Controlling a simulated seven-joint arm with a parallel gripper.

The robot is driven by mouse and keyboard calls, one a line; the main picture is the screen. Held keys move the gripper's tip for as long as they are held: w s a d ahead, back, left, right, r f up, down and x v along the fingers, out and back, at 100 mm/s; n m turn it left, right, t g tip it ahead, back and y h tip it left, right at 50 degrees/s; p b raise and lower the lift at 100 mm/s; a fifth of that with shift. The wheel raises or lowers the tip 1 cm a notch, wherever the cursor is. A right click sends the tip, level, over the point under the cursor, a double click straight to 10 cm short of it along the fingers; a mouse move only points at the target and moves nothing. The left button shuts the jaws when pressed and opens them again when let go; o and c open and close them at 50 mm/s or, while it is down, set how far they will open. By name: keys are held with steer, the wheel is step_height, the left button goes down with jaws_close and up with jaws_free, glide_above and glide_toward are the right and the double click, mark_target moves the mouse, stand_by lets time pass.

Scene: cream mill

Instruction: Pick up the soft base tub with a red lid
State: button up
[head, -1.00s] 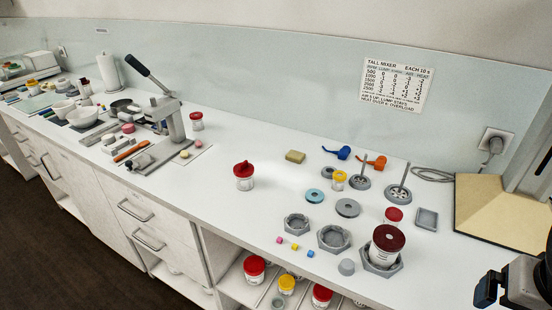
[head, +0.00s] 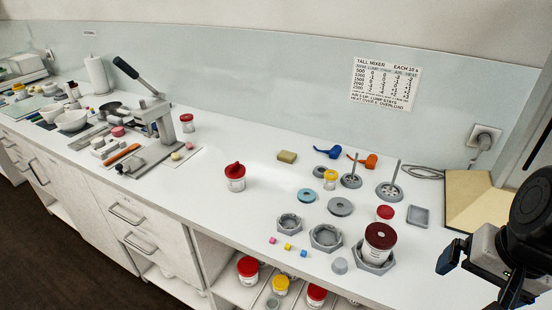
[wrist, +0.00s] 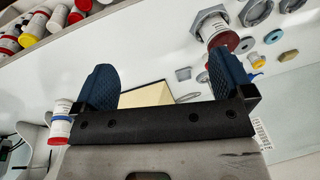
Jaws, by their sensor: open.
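Several white tubs with red lids are in the head view; their labels are too small to read, so I cannot tell which is the soft base. One (head: 187,126) stands by the lever press. A small one (head: 385,213) stands behind the large dark-red-lidded tub (head: 379,243). Two (head: 248,270) (head: 316,297) are on the shelf below. My gripper (head: 447,262) is at the right, apart from all of them. In the wrist view my gripper (wrist: 162,85) is open and empty.
Grey hexagonal holders (head: 326,238), discs (head: 340,206) and small cubes (head: 288,246) sit around the large tub. A yellow-lidded tub (head: 281,285) is on the shelf between red-lidded ones. The front counter right of the large tub is clear.

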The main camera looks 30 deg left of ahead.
steer(key=w+a+f+m+g+y, duration=0.1)
steer(key=w+a+m+y, duration=0.3)
steer(key=a, duration=0.7)
steer(key=w+a+f+m+g+y, duration=0.1)
steer(key=w+a+f+g+y, duration=0.15)
steer(key=w+a, duration=0.6)
steer(key=w+a+f+m+g+y, duration=0.1)
steer(key=w+a+m+y, duration=0.2)
steer(key=a, duration=1)
steer(key=m+t+y, duration=0.4)
steer(key=m+y, duration=0.3)
steer(key=m, duration=0.3)
glide_toward(236, 167)
steer(key=a, duration=0.2)
steer(key=shift+w+a+r, duration=0.1)
steer(key=shift+w+a, duration=0.05)
steer(key=shift+a, duration=0.25)
steer(key=shift+a, duration=0.1)
steer(key=shift+a, duration=1.15)
steer(key=shift+a, duration=0.1)
steer(key=shift+w+a, duration=0.2)
steer(key=shift+a, duration=2.3)
